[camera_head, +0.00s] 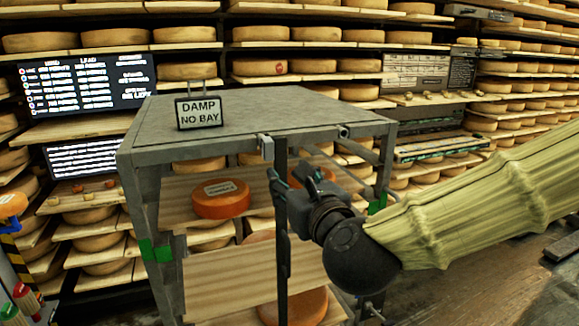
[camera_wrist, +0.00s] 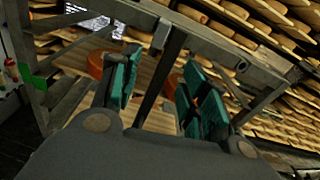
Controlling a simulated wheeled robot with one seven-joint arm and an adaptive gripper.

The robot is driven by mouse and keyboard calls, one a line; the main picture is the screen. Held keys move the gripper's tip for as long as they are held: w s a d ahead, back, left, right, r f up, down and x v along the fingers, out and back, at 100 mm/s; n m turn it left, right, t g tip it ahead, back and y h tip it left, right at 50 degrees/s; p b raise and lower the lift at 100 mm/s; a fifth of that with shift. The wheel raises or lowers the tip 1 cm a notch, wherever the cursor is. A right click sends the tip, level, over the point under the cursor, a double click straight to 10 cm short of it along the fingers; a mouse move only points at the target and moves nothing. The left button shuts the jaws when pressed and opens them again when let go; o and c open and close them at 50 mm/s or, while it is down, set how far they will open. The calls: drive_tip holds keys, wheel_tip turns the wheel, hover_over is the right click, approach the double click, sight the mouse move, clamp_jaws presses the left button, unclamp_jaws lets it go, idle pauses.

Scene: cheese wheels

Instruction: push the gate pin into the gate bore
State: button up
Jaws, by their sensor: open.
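My gripper (camera_head: 293,180) is open at the front of a grey metal rack (camera_head: 140,200), below its top edge. In the wrist view my gripper (camera_wrist: 161,65) has its teal-padded fingers apart, with a dark upright bar (camera_wrist: 152,92) showing between them. That dark bar also shows in the head view (camera_head: 282,285), running down the rack's front; I cannot tell whether the fingers touch it.
An orange cheese wheel (camera_head: 221,199) lies on a wooden shelf inside the rack, and another (camera_head: 300,307) lies lower down. A "DAMP NO BAY" sign (camera_head: 199,113) stands on the rack top. Shelves of cheese line the back. Open floor (camera_head: 480,295) shows at right.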

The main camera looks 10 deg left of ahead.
sight(270, 144)
drive_tip(key=shift+m, duration=0.5)
drive_tip(key=w+a+r+p, duration=0.1)
drive_tip(key=w+a, duration=0.1)
drive_tip(key=w+a+r+p, duration=0.1)
drive_tip(key=w+a+p, duration=0.1)
drive_tip(key=w, duration=0.1)
drive_tip(key=w+a+r+p, duration=0.1)
drive_tip(key=w+a, duration=0.1)
drive_tip(key=w, duration=0.1)
drive_tip(key=shift+w+a+r+p, duration=0.1)
drive_tip(key=shift+w+r+p, duration=0.1)
drive_tip(key=shift+p, duration=0.1)
clamp_jaws()
unclamp_jaws()
